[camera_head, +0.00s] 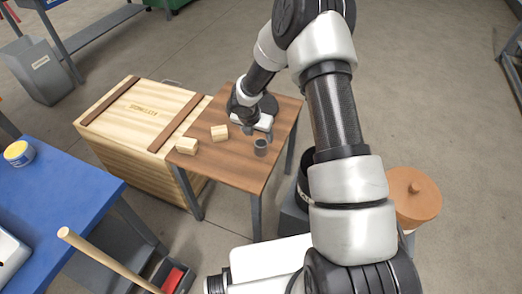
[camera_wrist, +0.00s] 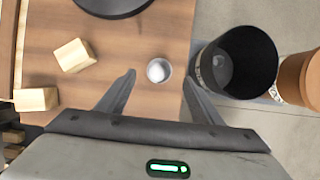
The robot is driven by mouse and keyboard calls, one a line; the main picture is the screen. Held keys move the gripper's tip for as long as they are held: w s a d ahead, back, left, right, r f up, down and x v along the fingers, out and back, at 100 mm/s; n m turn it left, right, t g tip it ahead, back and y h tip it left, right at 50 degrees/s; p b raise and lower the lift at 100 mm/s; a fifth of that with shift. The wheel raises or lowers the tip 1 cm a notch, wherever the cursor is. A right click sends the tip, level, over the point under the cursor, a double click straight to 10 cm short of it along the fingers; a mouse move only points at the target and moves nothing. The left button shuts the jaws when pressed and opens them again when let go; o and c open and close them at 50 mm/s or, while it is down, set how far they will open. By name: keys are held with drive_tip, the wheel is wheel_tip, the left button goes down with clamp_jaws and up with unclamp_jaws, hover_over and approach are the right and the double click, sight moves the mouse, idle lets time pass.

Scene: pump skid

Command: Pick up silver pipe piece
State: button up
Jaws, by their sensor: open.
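The silver pipe piece (camera_head: 261,147) stands upright near the right edge of the small wooden table (camera_head: 240,173). In the wrist view the pipe piece (camera_wrist: 159,70) shows from above as a small round grey-white end. My gripper (camera_wrist: 160,85) is open, its two fingers apart on the left and right of the pipe piece in that view.
Two pale wooden blocks (camera_head: 219,132) (camera_head: 187,145) lie on the table, left of the pipe piece. A dark round base (camera_wrist: 113,4) sits at the table's back. A black bin (camera_wrist: 238,62) and an orange-brown pot (camera_head: 411,195) stand right of it. A wooden crate (camera_head: 140,112) is left.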

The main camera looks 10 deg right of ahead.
sight(261, 143)
drive_tip(key=x, duration=0.3)
drive_tip(key=b+x, duration=0.1)
drive_tip(key=x, duration=0.3)
drive_tip(key=shift+s+a+f, duration=0.1)
drive_tip(key=shift+s+f, duration=0.05)
drive_tip(key=shift+f, duration=0.1)
drive_tip(key=shift+w+f, duration=0.3)
drive_tip(key=shift+f, duration=0.25)
drive_tip(key=c, duration=1.2)
